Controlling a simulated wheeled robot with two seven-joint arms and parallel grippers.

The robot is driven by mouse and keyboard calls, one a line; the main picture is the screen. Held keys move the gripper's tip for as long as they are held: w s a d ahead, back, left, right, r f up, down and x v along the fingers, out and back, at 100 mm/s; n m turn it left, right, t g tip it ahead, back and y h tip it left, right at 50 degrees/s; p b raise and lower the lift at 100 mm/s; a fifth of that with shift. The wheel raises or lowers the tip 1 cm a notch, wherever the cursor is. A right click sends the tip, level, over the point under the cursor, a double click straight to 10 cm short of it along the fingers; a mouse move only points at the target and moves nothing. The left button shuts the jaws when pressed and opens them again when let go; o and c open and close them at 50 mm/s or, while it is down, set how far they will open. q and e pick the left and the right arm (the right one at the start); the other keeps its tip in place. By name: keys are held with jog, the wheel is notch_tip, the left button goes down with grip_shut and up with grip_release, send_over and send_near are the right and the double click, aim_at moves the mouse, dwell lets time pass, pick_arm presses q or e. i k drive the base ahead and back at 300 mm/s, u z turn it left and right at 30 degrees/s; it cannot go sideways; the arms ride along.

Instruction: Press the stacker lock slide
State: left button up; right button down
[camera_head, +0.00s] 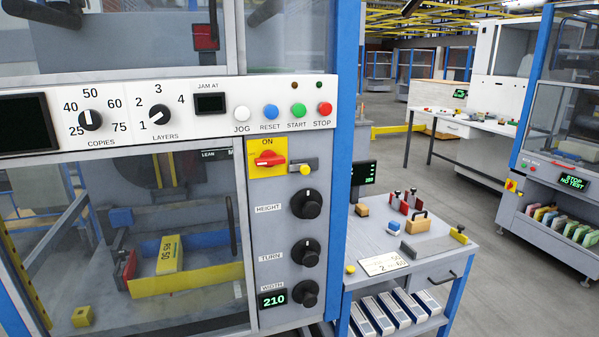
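The stacker's front panel fills the left half of the head view. A small metal slide with a yellow knob (305,169) is mounted on the grey control column; it looks like the lock slide, though no label on it can be read. It sits just right of a red rotary switch (270,159) on a yellow plate marked ON. The red switch handle lies roughly level. Neither of my grippers shows in this view, and nothing covers the slide.
Below the slide are black HEIGHT (306,204), TURN (305,253) and WIDTH (306,293) knobs. Above runs a white panel with JOG, RESET, START and STOP buttons (325,109). A blue post (346,120) stands right of the column. A grey side table (445,262) stands beyond it.

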aim_at(304, 168)
jog(key=i, duration=0.85)
